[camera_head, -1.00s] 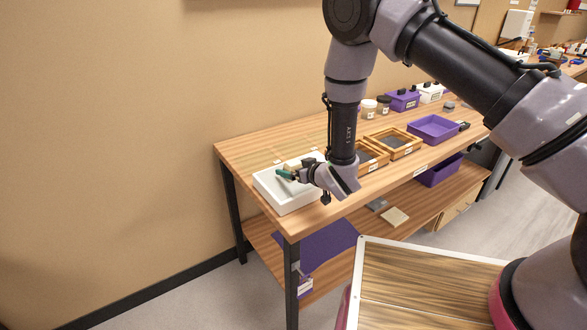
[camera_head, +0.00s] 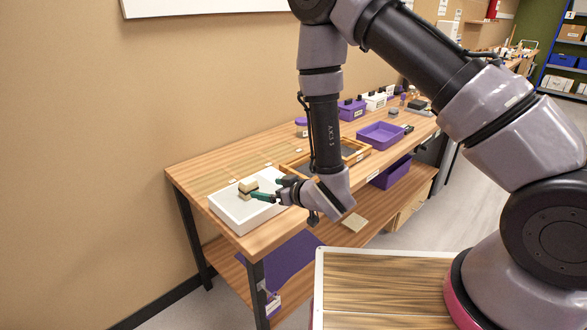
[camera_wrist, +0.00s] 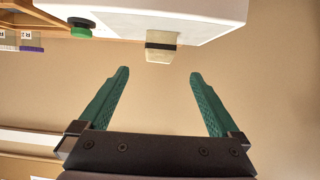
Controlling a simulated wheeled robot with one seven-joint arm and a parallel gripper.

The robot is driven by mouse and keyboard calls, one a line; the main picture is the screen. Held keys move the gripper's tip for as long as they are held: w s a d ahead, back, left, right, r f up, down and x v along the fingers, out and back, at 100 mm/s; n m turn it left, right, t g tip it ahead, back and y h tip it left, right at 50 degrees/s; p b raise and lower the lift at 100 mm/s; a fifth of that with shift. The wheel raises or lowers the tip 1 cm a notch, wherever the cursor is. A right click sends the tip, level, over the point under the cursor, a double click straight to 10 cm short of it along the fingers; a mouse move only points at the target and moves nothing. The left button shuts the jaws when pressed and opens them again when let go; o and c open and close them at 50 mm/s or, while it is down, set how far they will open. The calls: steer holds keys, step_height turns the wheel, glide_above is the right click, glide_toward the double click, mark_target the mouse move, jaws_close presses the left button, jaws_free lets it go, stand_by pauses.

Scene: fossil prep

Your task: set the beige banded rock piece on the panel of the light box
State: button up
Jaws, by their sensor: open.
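The light box (camera_head: 238,215) is a white, low box on the left end of the wooden table. The beige banded rock piece (camera_head: 248,185), a small block with a dark band, sits on its top panel. In the wrist view, which is upside down, the rock piece (camera_wrist: 160,50) stands on the white light box (camera_wrist: 140,14); the box edge may hide its foot. My gripper (camera_head: 265,188) has its green fingers spread. In the wrist view the gripper (camera_wrist: 159,73) is empty, and the rock piece shows beyond the fingertips, apart from them.
Wooden framed trays (camera_head: 355,152) and a purple tray (camera_head: 381,136) stand farther along the table. A dark-and-green round knob (camera_wrist: 80,27) shows by the box in the wrist view. A wall rises behind the table. A lower shelf (camera_head: 325,232) lies below.

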steer(key=w+d+r+m+t+h, duration=0.1)
steer(key=w+d+r+m+h, duration=0.1)
steer(key=w+d+r, duration=0.3)
steer(key=w+d+r+m+t+h, duration=0.1)
steer(key=w+d+r+m+h, duration=0.15)
steer(key=w+r, duration=0.4)
steer(key=d+r+m+h, duration=0.2)
steer(key=d+r+m, duration=0.2)
steer(key=d+r, duration=1)
steer(key=s+d+r+m+g+h, duration=0.2)
steer(key=s+d+r+m, duration=0.2)
steer(key=s+d+r, duration=0.7)
steer(key=s+d+r+m+g, duration=0.1)
steer(key=s+d+r, duration=0.2)
steer(key=s, duration=0.9)
steer(key=shift+d+m+g, duration=0.3)
steer(key=shift+d+m, duration=0.05)
steer(key=shift+d, duration=0.7)
